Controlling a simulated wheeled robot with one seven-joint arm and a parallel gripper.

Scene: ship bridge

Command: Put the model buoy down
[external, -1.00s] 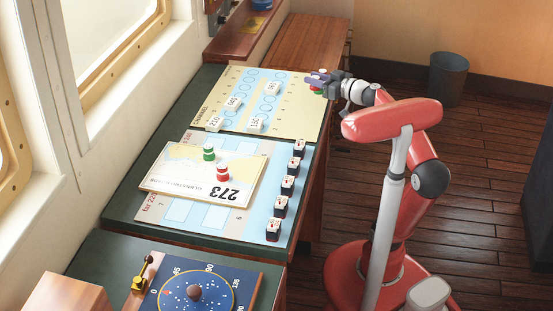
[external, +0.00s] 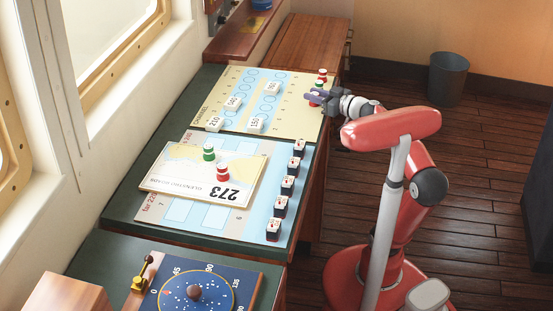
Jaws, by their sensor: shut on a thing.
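My gripper (external: 311,96) is at the right edge of the yellow channel board (external: 235,122). It is shut on a model buoy (external: 315,102), of which a little red shows; the fingers hide most of it. I cannot tell whether its base touches the board. Just behind it at the same edge stand a green buoy (external: 319,85) and a red and white buoy (external: 321,74).
White numbered blocks (external: 233,103) stand on the channel board. Nearer are a chart (external: 185,178) with a green buoy (external: 209,153) and a red buoy (external: 222,172), and a row of several dark blocks (external: 288,185). A bin (external: 448,78) stands on the floor.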

